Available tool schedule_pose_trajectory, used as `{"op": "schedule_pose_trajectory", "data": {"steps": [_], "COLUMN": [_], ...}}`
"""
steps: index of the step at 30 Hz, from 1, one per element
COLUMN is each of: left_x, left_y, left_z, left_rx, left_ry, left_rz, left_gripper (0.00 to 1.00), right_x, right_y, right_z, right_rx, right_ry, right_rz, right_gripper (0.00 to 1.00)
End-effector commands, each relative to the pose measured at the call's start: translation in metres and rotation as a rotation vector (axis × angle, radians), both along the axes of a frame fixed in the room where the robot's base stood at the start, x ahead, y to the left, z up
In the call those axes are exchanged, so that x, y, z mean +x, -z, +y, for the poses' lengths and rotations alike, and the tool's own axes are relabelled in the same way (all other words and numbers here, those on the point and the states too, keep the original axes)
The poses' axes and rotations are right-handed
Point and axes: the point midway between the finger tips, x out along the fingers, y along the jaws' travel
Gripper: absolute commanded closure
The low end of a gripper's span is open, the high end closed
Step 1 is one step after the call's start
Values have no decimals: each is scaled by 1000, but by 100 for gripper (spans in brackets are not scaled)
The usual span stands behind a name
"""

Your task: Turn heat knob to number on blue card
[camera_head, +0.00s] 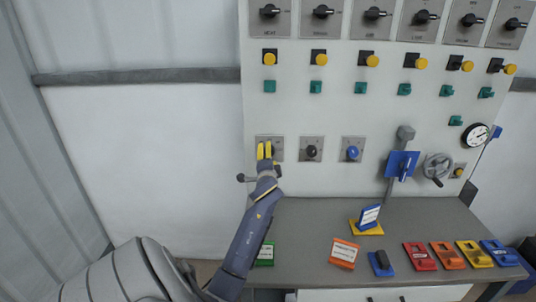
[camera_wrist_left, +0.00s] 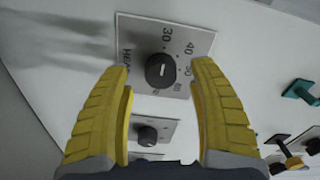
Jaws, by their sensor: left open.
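The heat knob (camera_wrist_left: 160,70) is a dark round knob with a white mark, on a grey plate (camera_wrist_left: 203,35) lettered "HEA" with numbers 30, 40 and more around it. In the head view this plate (camera_head: 278,139) is the leftmost of the lower row. My left gripper (camera_head: 265,151) is in front of it, also seen in the wrist view (camera_wrist_left: 162,105). Its yellow fingers are open, one on either side of the knob, with gaps showing. A blue-and-white card (camera_head: 369,215) stands in a yellow holder on the bench; its number is too small to read. My right gripper is out of view.
A black knob (camera_head: 311,150) and a blue knob (camera_head: 353,152) sit right of the heat plate. A blue lever plate (camera_head: 402,164) and handwheel (camera_head: 437,168) stick out further right. Coloured cards and blocks lie on the grey bench (camera_head: 305,222). Switches and buttons line the panel above.

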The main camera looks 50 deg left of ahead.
Motion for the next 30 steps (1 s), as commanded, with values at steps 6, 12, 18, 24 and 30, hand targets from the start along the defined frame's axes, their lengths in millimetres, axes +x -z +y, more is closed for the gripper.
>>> {"op": "schedule_pose_trajectory", "data": {"steps": [6,12,18,24,30], "left_x": [-27,-48,-61,-65,-66], "left_y": [0,0,0,-1,-1], "left_z": [-30,-53,-67,-72,-72], "left_rx": [-1,0,0,2,2], "left_ry": [0,-1,-2,-2,-2], "left_rz": [-1,-1,0,0,0], "left_gripper": [40,40,40,40,40], "right_x": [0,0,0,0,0], "right_y": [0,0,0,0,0], "right_z": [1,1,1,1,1], "right_rx": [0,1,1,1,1], "right_ry": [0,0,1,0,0], "right_rz": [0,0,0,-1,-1], "right_gripper": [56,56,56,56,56]}}
